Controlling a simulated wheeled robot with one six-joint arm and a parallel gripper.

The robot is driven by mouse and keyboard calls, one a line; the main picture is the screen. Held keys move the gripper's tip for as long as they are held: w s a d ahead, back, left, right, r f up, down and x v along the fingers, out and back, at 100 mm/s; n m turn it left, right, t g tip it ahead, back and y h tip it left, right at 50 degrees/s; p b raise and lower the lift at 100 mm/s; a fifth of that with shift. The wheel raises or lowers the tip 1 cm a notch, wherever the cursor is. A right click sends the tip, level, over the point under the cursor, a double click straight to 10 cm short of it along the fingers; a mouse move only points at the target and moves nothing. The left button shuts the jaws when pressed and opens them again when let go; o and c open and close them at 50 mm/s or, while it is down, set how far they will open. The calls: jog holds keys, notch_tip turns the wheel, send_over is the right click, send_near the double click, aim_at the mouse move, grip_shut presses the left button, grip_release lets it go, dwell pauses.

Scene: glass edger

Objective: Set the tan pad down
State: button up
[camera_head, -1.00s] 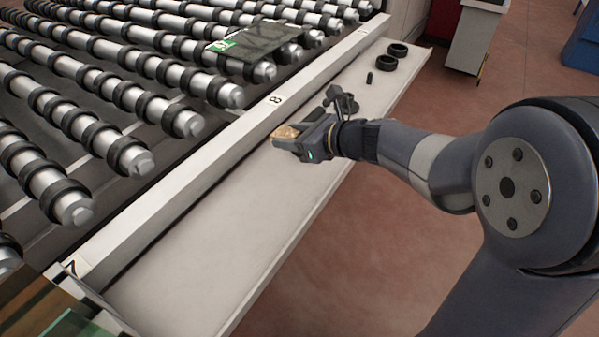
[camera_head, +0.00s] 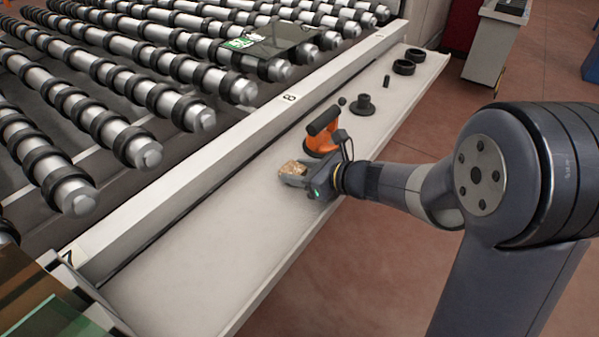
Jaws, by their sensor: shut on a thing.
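The tan pad (camera_head: 293,168) is a small, speckled, cork-coloured block. It sits between the fingers of my gripper (camera_head: 297,178), which is shut on it. The gripper is over the pale shelf (camera_head: 190,265) that runs along the front of the roller conveyor. I cannot tell whether the pad or the fingers touch the shelf. The pad's lower part is hidden by the fingers.
An orange tool with a black handle (camera_head: 322,132) stands just behind my gripper. A black flanged part (camera_head: 363,105), a small black cylinder (camera_head: 387,81) and black rings (camera_head: 404,67) lie farther back. The shelf's near part is clear. A raised rail (camera_head: 230,148) borders the rollers.

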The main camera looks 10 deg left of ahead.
jog(key=shift+f, duration=0.2)
jog(key=o, duration=1)
jog(key=shift+r, duration=0.1)
jog(key=shift+c, duration=0.2)
jog(key=shift+r, duration=0.1)
jog(key=shift+d+r, duration=0.1)
jog(key=shift+r, duration=0.1)
jog(key=p+v, duration=0.2)
jog(key=v, duration=0.9)
jog(key=shift+s+d, duration=0.2)
jog(key=shift+d, duration=0.1)
